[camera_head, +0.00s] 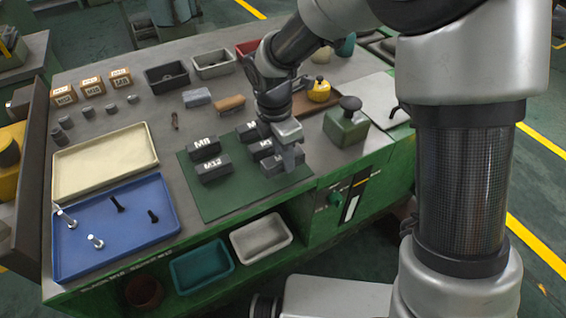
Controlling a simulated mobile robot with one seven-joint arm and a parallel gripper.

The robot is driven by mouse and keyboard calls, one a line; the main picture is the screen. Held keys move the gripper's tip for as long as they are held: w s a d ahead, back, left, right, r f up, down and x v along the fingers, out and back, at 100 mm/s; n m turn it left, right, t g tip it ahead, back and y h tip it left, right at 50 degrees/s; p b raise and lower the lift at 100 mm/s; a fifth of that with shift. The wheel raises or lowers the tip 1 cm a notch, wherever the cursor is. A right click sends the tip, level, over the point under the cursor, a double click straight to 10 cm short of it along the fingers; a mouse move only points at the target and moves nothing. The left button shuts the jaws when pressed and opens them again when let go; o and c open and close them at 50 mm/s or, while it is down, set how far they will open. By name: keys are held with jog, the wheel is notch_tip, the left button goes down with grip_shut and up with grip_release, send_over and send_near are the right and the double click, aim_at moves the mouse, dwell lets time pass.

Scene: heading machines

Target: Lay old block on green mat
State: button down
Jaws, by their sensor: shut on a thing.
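The green mat (222,203) lies flat on the bench top near its front edge. Several dark blocks with white labels stand on it: one marked M8 (205,148), one marked M12 (212,168), and one behind (246,132) partly hidden by my arm. My gripper (291,160) points down over the mat's right part and is shut on a dark block (268,160) whose label starts with M. My fingers hide its right end. It is at or just above the mat; I cannot tell if it touches. I cannot tell from looks which block is the old one.
A blue tray (125,243) with bolts and a cream tray (105,163) lie left of the mat. A green box with a dark knob (346,122) stands close right of my gripper. The mat's front strip is clear.

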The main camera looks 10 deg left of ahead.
jog(key=shift+f, duration=1.2)
jog(key=shift+f, duration=0.15)
jog(key=c, duration=1.4)
grip_release()
